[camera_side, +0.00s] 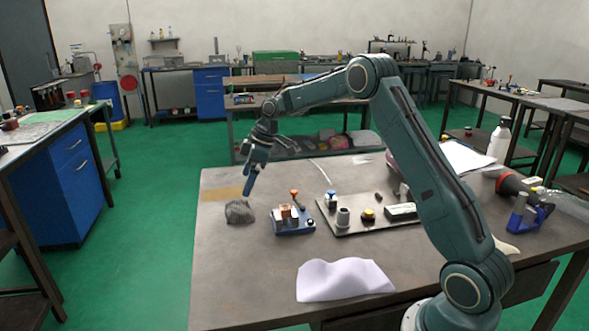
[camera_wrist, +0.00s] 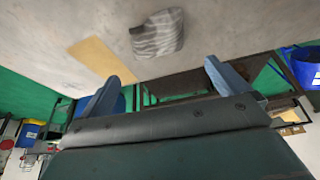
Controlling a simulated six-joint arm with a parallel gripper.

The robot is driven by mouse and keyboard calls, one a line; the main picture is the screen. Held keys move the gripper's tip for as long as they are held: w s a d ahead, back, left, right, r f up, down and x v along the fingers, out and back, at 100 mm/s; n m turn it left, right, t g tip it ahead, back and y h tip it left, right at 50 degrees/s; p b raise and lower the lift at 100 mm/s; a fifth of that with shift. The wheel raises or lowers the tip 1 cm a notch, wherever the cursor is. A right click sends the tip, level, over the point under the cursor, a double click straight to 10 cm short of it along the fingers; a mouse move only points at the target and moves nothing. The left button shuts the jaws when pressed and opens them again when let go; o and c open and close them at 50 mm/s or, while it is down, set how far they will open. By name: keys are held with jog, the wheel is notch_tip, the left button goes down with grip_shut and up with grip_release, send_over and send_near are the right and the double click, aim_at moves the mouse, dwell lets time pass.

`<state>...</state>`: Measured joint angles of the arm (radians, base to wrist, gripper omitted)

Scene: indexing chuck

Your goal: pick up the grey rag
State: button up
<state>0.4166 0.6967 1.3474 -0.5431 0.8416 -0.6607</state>
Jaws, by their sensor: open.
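The grey rag (camera_side: 239,212) lies crumpled on the left part of the worktable (camera_side: 235,285), near its left edge. In the wrist view the rag (camera_wrist: 157,33) shows as a striped grey bundle beyond the fingers, roughly between them and apart from them. My gripper (camera_side: 249,188) is above the table, a little above and to the right of the rag in the side view, fingers pointing down. In the wrist view its two blue fingers (camera_wrist: 163,80) are spread wide with nothing between them.
A blue fixture (camera_side: 293,228) with copper-coloured parts stands just right of the rag. A dark plate (camera_side: 375,225) with several small parts lies further right. A white cloth (camera_side: 342,279) lies at the front. A tan strip (camera_side: 222,193) lies behind the rag. The table's front left is clear.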

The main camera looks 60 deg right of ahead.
send_over(239, 205)
jog(key=s, duration=0.2)
jog(key=shift+w+d+f, duration=0.15)
jog(key=shift+d+f, duration=0.05)
jog(key=shift+f, duration=0.85)
jog(key=shift+w+d+f, duration=0.1)
jog(key=shift+d+f, duration=0.05)
jog(key=shift+f, duration=0.9)
jog(key=shift+f, duration=0.1)
jog(key=shift+d+x, duration=0.15)
jog(key=shift+x, duration=1.1)
jog(key=shift+d+x, duration=0.15)
jog(key=shift+x, duration=1.05)
jog(key=shift+f, duration=0.1)
jog(key=shift+c, duration=0.2)
jog(key=c, duration=1)
